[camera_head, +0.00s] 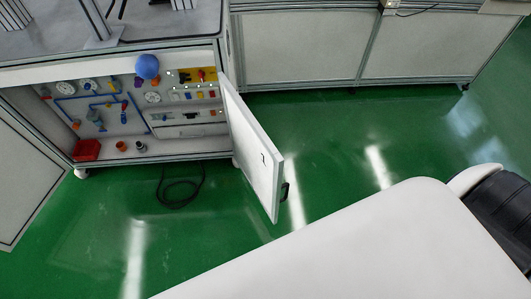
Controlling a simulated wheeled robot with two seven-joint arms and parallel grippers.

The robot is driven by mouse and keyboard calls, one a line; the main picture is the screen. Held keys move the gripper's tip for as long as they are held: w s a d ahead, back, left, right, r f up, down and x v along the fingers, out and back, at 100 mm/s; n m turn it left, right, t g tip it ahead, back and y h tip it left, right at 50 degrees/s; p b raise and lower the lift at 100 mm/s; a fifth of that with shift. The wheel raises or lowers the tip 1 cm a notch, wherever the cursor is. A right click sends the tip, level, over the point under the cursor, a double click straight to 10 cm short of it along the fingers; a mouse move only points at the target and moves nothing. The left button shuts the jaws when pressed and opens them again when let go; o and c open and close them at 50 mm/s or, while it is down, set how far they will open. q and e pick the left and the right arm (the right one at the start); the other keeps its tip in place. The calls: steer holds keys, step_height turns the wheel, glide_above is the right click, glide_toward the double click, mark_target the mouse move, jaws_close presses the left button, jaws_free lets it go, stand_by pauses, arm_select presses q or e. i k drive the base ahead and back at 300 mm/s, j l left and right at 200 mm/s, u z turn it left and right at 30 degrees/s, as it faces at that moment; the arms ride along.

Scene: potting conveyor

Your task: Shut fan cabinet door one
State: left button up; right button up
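A white cabinet door (255,150) with a small dark mark, perhaps a numeral, stands wide open, swung outward from the right side of the cabinet opening. A black handle (285,191) is on its free edge. A second white door panel (25,180) stands open at the left edge of the picture and is partly cut off. The open cabinet (190,157) shows its inside between the two doors. Neither of my grippers is in view. A large white part of mine fills the lower right, apart from the marked door in the picture.
Inside the cabinet are blue pipes, gauges, a blue ball (147,67) and a red box (87,150). A coiled black cable (180,192) lies on the green floor (110,220) in front. White benches (300,48) stand behind on the right. The floor around the marked door looks clear.

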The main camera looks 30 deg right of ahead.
mark_target(260, 161)
steer(key=l+u, duration=0.35)
steer(key=l, duration=0.55)
steer(key=l+u, duration=0.35)
steer(key=l, duration=0.55)
